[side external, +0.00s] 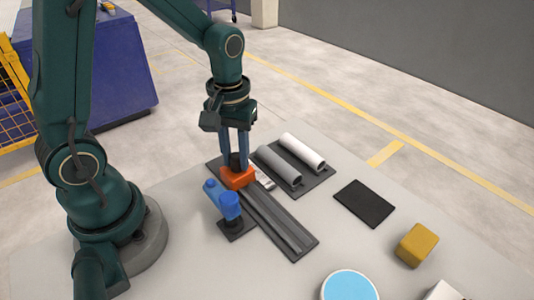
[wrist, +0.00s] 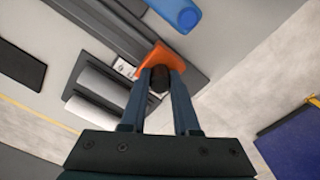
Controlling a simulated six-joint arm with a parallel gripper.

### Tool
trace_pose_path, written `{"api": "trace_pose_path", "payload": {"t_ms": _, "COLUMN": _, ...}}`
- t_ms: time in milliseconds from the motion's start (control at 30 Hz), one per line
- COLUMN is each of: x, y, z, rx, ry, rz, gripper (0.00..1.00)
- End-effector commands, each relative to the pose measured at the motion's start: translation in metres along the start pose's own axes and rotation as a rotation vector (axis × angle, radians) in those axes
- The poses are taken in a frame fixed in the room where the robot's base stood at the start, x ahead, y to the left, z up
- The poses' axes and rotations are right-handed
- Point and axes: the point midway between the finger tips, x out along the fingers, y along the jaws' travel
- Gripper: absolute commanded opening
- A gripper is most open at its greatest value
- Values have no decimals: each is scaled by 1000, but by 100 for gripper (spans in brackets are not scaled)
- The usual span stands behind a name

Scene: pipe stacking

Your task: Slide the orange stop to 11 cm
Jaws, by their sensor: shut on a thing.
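The orange stop (side external: 238,178) sits on a dark grey rail (side external: 277,220), near the rail's far end. My gripper (side external: 236,160) points down over the stop and is shut on its dark knob. The wrist view shows the knob (wrist: 159,78) between my two fingertips (wrist: 160,72), with the orange body (wrist: 160,56) just beyond. A small white scale label (side external: 264,179) lies beside the rail, close to the stop; its marks are too small to read. Part of the stop is hidden by my fingers in both views.
A blue device (side external: 228,204) on a dark base stands close to the rail's left side. A grey pipe (side external: 279,165) and a white pipe (side external: 302,151) lie in a holder on the right. A black pad (side external: 364,203), a yellow block (side external: 416,245) and a light-blue disc (side external: 349,286) are farther right.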

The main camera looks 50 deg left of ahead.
Motion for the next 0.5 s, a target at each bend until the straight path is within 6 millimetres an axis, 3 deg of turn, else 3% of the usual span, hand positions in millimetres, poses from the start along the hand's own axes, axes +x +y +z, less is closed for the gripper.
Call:
{"api": "trace_pose_path", "payload": {"t_ms": 267, "x": -1, "y": 0, "z": -1, "rx": -1, "ry": 4, "rz": 1, "gripper": 0}}
{"api": "trace_pose_path", "payload": {"t_ms": 300, "x": -1, "y": 0, "z": -1, "rx": -1, "ry": 5, "rz": 1, "gripper": 45}}
{"api": "trace_pose_path", "payload": {"t_ms": 333, "x": -1, "y": 0, "z": -1, "rx": -1, "ry": 4, "rz": 1, "gripper": 56}}
{"api": "trace_pose_path", "payload": {"t_ms": 500, "x": 0, "y": 0, "z": 0, "rx": 0, "ry": 3, "rz": 0, "gripper": 60}}
